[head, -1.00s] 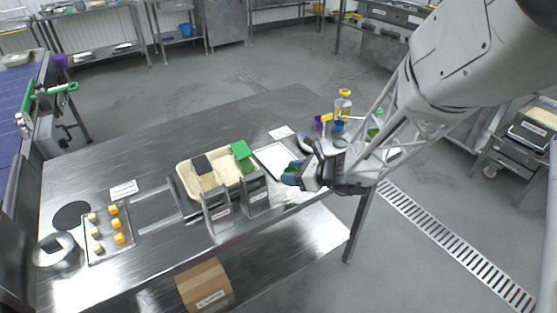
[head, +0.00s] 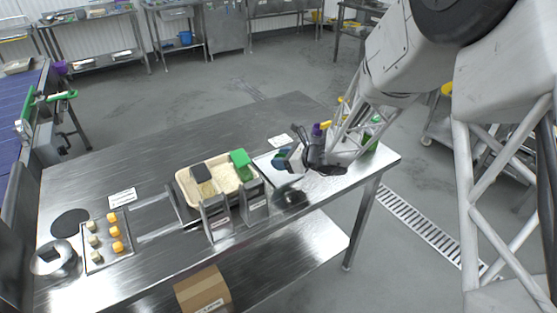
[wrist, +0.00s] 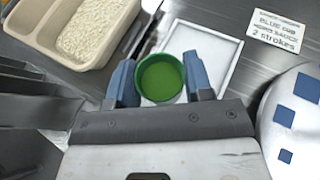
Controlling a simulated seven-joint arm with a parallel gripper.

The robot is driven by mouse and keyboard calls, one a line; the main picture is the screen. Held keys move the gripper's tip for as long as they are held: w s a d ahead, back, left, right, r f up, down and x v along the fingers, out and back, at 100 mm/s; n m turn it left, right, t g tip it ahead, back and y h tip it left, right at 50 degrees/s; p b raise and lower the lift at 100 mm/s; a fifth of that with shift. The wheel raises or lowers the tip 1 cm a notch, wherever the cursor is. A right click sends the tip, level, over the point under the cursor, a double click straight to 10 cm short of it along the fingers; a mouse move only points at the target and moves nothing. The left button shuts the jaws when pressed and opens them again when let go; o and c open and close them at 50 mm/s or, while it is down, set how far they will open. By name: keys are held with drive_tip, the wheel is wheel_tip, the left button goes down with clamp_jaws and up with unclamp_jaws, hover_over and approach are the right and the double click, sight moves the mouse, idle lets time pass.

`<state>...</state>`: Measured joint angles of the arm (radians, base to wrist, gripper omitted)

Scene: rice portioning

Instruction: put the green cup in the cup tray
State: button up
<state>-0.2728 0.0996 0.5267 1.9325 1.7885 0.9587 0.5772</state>
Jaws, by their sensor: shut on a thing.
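The green cup (wrist: 160,78) is between the two blue fingers of my gripper (wrist: 160,82) in the wrist view, its opening facing the camera. My gripper is shut on it. A pale rectangular tray with a raised rim (wrist: 226,58), which I take for the cup tray, lies just past the cup and partly behind it. In the head view my gripper (head: 281,159) is over this tray (head: 262,163) and hides part of it. I cannot tell the height between cup and tray. The cup is hardly distinguishable in the head view.
A printed label (wrist: 274,27) lies right of the tray. A round white thing with blue squares (wrist: 296,108) is close on the right.

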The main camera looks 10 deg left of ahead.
drive_tip(key=shift+w+a+f, duration=0.1)
drive_tip(key=shift+w+a, duration=0.2)
drive_tip(key=shift+w, duration=0.35)
drive_tip(key=shift+w+a, duration=0.35)
drive_tip(key=shift+w, duration=0.3)
drive_tip(key=shift+w+a+f, duration=0.1)
drive_tip(key=shift+w+a, duration=0.2)
drive_tip(key=shift+w, duration=0.35)
drive_tip(key=shift+f, duration=0.1)
drive_tip(key=shift+f, duration=1.6)
drive_tip(key=shift+f, duration=0.15)
drive_tip(key=o, duration=0.9)
drive_tip(key=v, duration=1.2)
drive_tip(key=shift+s, duration=0.1)
